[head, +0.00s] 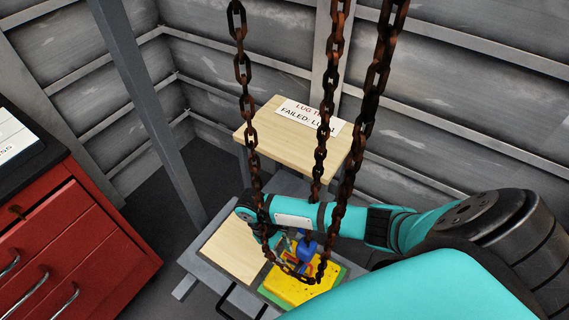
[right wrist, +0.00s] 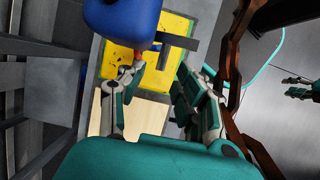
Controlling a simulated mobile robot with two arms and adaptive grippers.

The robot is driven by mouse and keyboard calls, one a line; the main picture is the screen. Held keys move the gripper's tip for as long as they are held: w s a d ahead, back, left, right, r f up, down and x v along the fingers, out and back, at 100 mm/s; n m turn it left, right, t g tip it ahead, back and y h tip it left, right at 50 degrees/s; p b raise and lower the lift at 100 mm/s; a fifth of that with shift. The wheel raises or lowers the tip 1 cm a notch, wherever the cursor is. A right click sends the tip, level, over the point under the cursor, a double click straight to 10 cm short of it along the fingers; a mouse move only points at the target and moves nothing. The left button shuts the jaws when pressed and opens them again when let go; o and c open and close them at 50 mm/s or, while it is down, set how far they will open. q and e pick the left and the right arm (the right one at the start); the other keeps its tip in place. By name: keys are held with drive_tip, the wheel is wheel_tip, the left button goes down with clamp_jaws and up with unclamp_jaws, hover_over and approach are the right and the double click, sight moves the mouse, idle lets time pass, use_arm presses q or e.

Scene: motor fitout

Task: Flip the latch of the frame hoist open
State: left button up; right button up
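The frame hoist shows as rusty chains (head: 322,125) hanging down, with a blue block (head: 308,243) among them. In the right wrist view the blue block (right wrist: 122,20) is large at the top. A small reddish part (right wrist: 138,60) shows under it, by the left fingertip; I cannot tell whether this is the latch or whether the finger touches it. My right gripper (right wrist: 160,75) is open, its fingers apart just below the block. In the head view the right gripper (head: 278,242) is partly hidden by chains. A tiny teal shape at the right wrist view's right edge may be my left gripper.
A yellow plate (head: 292,291) lies under the block, beside a wooden board (head: 232,250). A raised wooden panel (head: 262,127) with a paper sign stands behind. A red drawer cabinet (head: 75,245) is at left. The chains hang close around my right arm.

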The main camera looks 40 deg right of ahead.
drive_tip(key=shift+x, duration=0.85)
drive_tip(key=shift+c, duration=0.4)
clamp_jaws()
drive_tip(key=shift+r, duration=0.1)
